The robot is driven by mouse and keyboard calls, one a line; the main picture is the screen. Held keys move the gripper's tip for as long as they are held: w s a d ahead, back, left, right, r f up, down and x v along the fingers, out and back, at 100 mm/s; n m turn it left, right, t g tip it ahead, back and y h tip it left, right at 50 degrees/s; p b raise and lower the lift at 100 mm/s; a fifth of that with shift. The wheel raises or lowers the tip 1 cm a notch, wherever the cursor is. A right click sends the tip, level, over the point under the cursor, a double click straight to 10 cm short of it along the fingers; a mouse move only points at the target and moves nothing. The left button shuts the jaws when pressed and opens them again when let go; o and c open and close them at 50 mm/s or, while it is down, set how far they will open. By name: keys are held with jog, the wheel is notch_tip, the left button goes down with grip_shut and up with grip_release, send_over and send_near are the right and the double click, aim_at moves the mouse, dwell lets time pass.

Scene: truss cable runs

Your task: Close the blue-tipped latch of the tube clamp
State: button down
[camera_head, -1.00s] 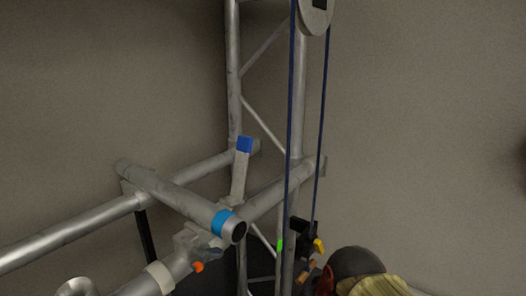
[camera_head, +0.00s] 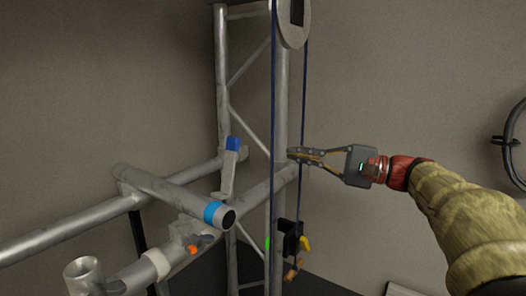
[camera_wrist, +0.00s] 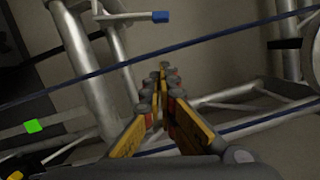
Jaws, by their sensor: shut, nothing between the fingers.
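The latch, a grey lever with a blue tip (camera_head: 233,143), stands up and leans slightly in the head view. It rises from the clamp area behind the tube (camera_head: 170,193) that carries a bright blue band near its open end. In the wrist view the blue tip (camera_wrist: 160,17) shows at the top, beyond the fingers. My gripper (camera_head: 292,154) is shut and empty, to the right of the latch and apart from it. In the head view its fingertips are close to the blue rope. The latch's lower end is partly hidden by the tube.
A taut blue rope (camera_head: 273,110) hangs from a pulley (camera_head: 295,22) between my gripper and the latch. A black cleat with a yellow part (camera_head: 305,243) hangs below. Vertical truss tubes (camera_head: 222,75) stand behind. A black ring (camera_head: 517,145) is at the right wall.

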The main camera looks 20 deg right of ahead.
aim_at(226, 167)
jog(key=w+a+r+p, duration=0.1)
jog(key=w+a+p, duration=0.3)
jog(key=a, duration=0.6)
jog(key=shift+a+r, duration=0.2)
jog(key=shift+a, duration=0.1)
jog(key=shift+w, duration=0.1)
